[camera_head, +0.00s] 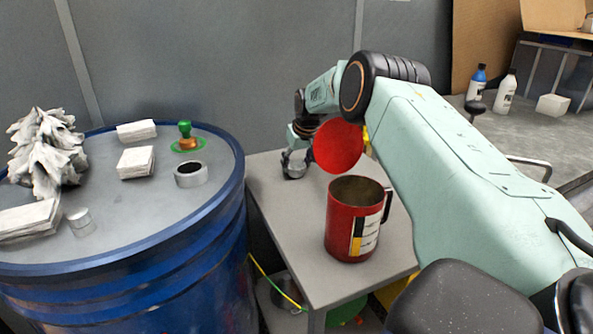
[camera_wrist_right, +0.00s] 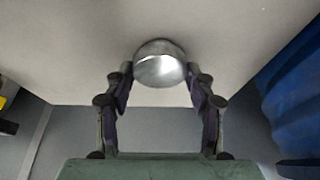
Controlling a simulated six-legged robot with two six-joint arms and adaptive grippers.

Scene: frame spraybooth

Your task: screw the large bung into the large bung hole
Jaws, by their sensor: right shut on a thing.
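My right gripper (camera_head: 298,157) is at the left side of the small grey side table. It is shut on a round silver piece, which looks like the large bung (camera_head: 293,170). In the right wrist view the bung (camera_wrist_right: 160,64) sits between the two fingertips of my right gripper (camera_wrist_right: 160,82), at or just above the tabletop. The blue drum (camera_head: 215,205) stands to the left. On its lid is a green ring around an orange fitting (camera_head: 187,142) with a green top. I cannot tell which opening is the large bung hole. My left gripper is not in view.
A red can (camera_head: 342,222) and a red funnel-like piece (camera_head: 338,146) are close right of my gripper.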

